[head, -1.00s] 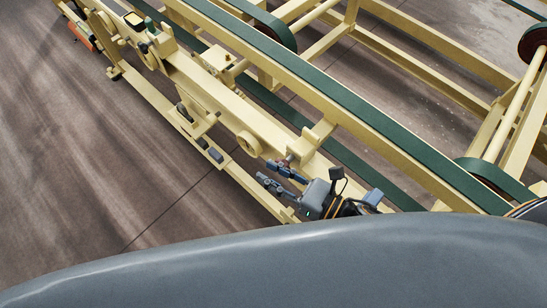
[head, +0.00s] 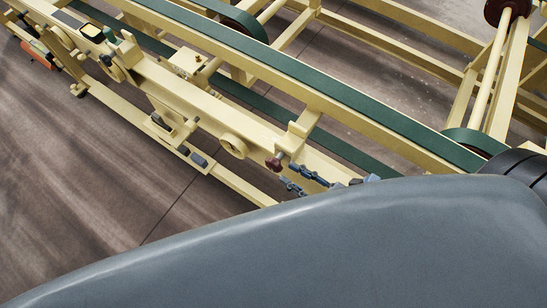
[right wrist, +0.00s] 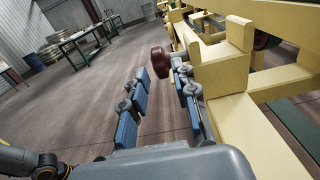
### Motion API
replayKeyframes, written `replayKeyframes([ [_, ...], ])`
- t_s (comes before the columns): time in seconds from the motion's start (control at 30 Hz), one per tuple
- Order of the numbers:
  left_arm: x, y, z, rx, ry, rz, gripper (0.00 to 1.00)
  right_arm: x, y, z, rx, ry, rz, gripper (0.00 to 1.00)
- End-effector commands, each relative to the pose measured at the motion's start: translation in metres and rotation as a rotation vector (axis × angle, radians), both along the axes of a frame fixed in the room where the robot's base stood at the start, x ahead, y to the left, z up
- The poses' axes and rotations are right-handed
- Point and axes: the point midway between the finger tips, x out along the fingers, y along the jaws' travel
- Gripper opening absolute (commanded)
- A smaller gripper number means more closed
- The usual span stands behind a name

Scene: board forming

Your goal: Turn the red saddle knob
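The dark red saddle knob (head: 273,164) sticks out on a short shaft from the cream machine frame, just below an upright block. In the right wrist view the knob (right wrist: 159,62) appears between and just beyond the fingertips. My right gripper (head: 298,180) is open, with its two blue-grey fingers pointing at the knob; its body is mostly hidden by my grey body. In the right wrist view the gripper (right wrist: 160,75) has one finger left of the knob and one close to the cream frame. I cannot tell whether a finger touches the knob. My left gripper is not in view.
The cream frame (head: 190,90) with green belts (head: 340,105) runs diagonally across the head view. Its upright block (right wrist: 238,36) stands close right of the knob. Open brown floor (head: 110,165) lies to the left. Green tables (right wrist: 80,42) stand far back.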

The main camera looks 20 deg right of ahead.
Motion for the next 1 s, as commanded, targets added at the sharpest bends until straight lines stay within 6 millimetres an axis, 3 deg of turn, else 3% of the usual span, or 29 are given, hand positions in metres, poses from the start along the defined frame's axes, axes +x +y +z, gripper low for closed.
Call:
replayKeyframes([
  [0.1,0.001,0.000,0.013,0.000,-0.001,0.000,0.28,0.020,0.015,0.005,0.001,-0.004,0.000,0.28],
  [0.3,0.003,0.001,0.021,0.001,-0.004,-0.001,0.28,0.041,0.032,0.002,0.001,-0.001,0.000,0.28],
  [0.73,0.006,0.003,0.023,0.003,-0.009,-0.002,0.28,0.048,0.038,0.000,0.000,0.000,0.001,0.28],
  [0.87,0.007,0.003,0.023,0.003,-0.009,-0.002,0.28,0.048,0.038,0.000,0.000,0.000,0.001,0.02],
  [1.0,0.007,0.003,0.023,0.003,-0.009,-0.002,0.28,0.048,0.038,0.000,0.000,0.000,0.001,0.00],
])
